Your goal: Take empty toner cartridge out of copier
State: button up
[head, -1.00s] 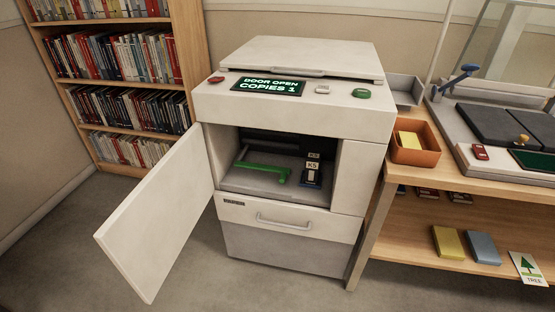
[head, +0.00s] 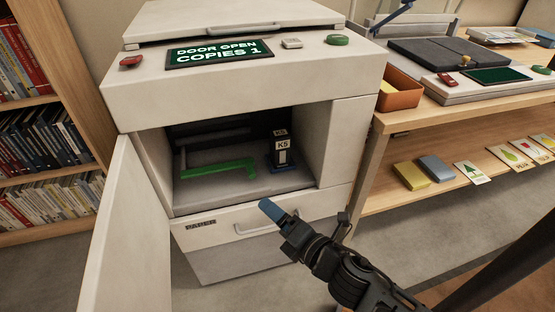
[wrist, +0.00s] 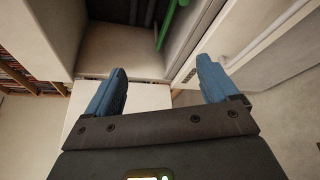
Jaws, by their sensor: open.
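The copier (head: 250,100) stands ahead with its front door (head: 125,240) swung open to the left. Its display reads "DOOR OPEN COPIES 1". Inside the bay, a dark toner cartridge (head: 283,157) with a pale K5 label stands upright at the right. A green lever (head: 220,169) lies to its left; green parts (wrist: 172,22) also show in the wrist view. My gripper (head: 268,207) is in front of the bay's lower edge, outside and apart from the cartridge. In the wrist view my gripper (wrist: 160,88) has its two blue fingers wide apart with nothing between them.
A paper drawer (head: 240,225) with a handle is below the bay. A wooden table (head: 400,140) at right carries an orange box (head: 403,92) and a grey device; its shelf holds yellow and blue blocks and cards. A bookshelf (head: 50,130) stands at left.

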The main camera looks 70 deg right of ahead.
jog(key=w+d+f+n+h+b, duration=0.3)
jog(key=w+d+n, duration=0.1)
jog(key=d, duration=0.6)
jog(key=n+g+h+b, duration=0.2)
jog(key=n+h, duration=0.1)
jog(key=n, duration=0.2)
send_near(283, 151)
jog(key=x, duration=0.4)
jog(key=shift+w+f, duration=0.25)
jog(key=shift+w, duration=0.15)
jog(key=shift+w+d+r+g+h+p, duration=0.15)
jog(key=shift+w+d, duration=0.2)
jog(key=shift+d, duration=0.25)
jog(key=shift+w+d+g+h+p, duration=0.15)
jog(key=shift+w+d, duration=0.2)
jog(key=shift+d, duration=0.2)
jog(key=shift+x, duration=2.8)
jog(key=shift+r, duration=0.1)
jog(key=c, duration=1.3)
jog(key=shift+a+r, duration=0.1)
